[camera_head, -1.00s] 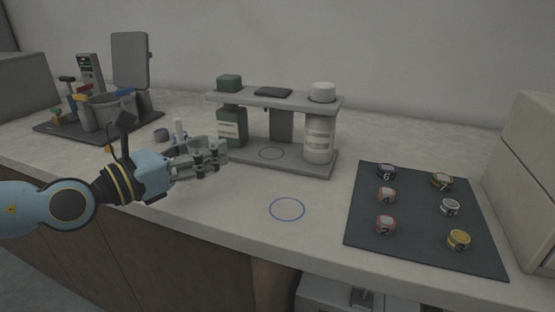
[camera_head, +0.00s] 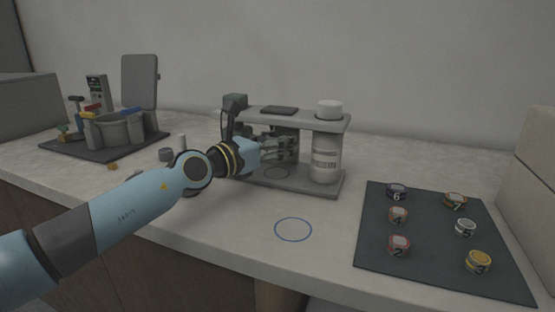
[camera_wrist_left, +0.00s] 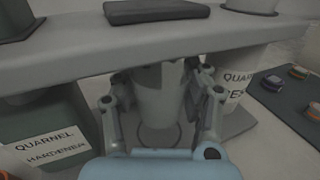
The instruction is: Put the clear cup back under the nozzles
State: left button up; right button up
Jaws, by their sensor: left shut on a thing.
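My left gripper (camera_head: 280,147) reaches in under the top bar of the two-bottle dispenser stand (camera_head: 290,116). In the left wrist view its fingers (camera_wrist_left: 160,100) are shut on the clear cup (camera_wrist_left: 158,102), a see-through, tapered shape. The cup is between the fingers, above or on the ringed spot (camera_wrist_left: 174,140) of the stand's base; I cannot tell if it touches. The ring also shows in the head view (camera_head: 277,173). The bar hides the cup's top and any nozzles. My right gripper is not in view.
A white bottle (camera_head: 326,158) stands at the stand's right, a green hardener bottle (camera_wrist_left: 50,140) at its left, close to my fingers. A blue ring (camera_head: 293,229) marks bare counter in front. A dark mat (camera_head: 430,235) with several numbered pucks lies right; a grey press (camera_head: 140,80) stands left.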

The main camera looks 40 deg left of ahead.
pick_arm(q)
notch_tip(320, 180, down, 4)
jog(key=shift+s+r+b, duration=0.1)
jog(key=shift+r+b, duration=0.05)
jog(key=shift+b, duration=0.8)
jog(key=shift+r, duration=0.25)
jog(key=shift+f, duration=0.1)
jog(key=o, duration=1.1)
jog(key=shift+o, duration=0.2)
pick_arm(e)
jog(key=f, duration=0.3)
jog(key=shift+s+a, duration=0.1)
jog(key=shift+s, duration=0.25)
pick_arm(q)
jog(key=shift+r, duration=0.25)
jog(key=s, duration=0.4)
jog(key=s+a+p, duration=0.1)
jog(key=s, duration=0.3)
jog(key=s+a+p, duration=0.1)
jog(key=s, duration=0.3)
jog(key=shift+f, duration=0.15)
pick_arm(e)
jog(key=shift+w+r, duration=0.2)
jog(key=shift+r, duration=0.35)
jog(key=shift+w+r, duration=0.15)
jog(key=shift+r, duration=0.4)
